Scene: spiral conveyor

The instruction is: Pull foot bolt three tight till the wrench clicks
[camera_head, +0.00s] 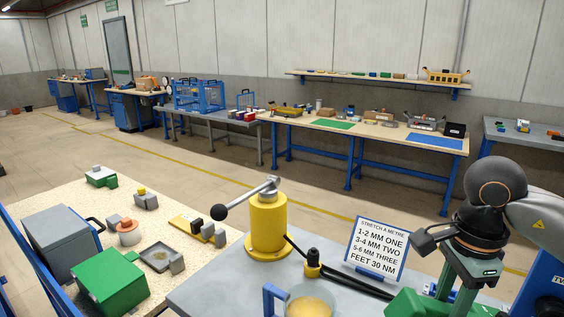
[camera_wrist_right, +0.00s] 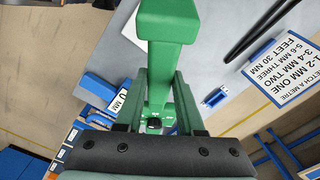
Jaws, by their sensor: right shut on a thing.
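My right gripper (camera_head: 438,285) comes in from the right, low over the grey bench. In the right wrist view my right gripper (camera_wrist_right: 158,85) is shut on a green block-headed piece (camera_wrist_right: 167,25), a thick green bar with a wide end. Its green end (camera_head: 408,305) also shows at the bottom edge of the head view. I cannot tell whether this piece is the wrench. I cannot make out any foot bolt in either view. A sign (camera_head: 376,249) on the bench reads "FEET 30 NM". My left gripper is not in view.
A yellow post (camera_head: 268,225) with a black-knobbed lever stands on the grey bench (camera_head: 215,285), with a small yellow-and-black fitting (camera_head: 312,264) and black cables beside it. A speckled table (camera_head: 75,200) at left holds a green box (camera_head: 108,285). Floor lies open behind.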

